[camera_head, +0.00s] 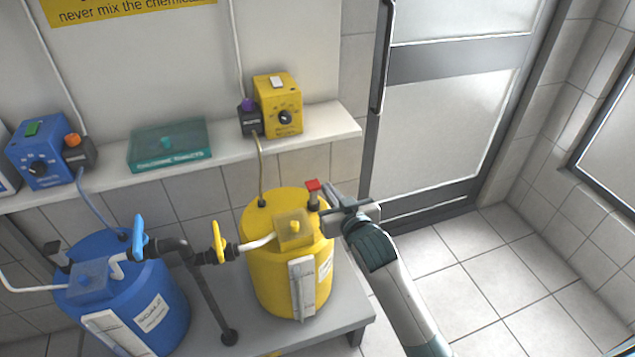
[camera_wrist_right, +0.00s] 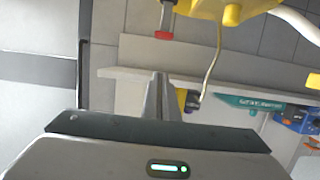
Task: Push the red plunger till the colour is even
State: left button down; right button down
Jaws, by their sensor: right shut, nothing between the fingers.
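The red plunger (camera_head: 312,185) stands up from the top of the yellow tank (camera_head: 265,275), near its back right edge. My right gripper (camera_head: 333,201) is shut and empty, just right of the plunger in the head view; I cannot tell whether it touches it. In the right wrist view the red plunger (camera_wrist_right: 163,35) hangs upside down beyond my shut fingertips (camera_wrist_right: 160,76), with a visible gap in the picture. The yellow tank (camera_wrist_right: 215,8) shows at the top there. The liquid's colour is hidden. My left gripper is out of view.
A blue tank (camera_head: 165,305) stands left of the yellow one, with pipes and a yellow valve handle (camera_head: 217,241) between. A wall shelf (camera_head: 225,150) carries a yellow pump (camera_head: 278,103), a blue pump (camera_head: 40,150) and a teal box (camera_head: 170,145). Floor at right is clear.

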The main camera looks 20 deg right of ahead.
aim_at(317, 186)
jog(key=shift+w, duration=0.15)
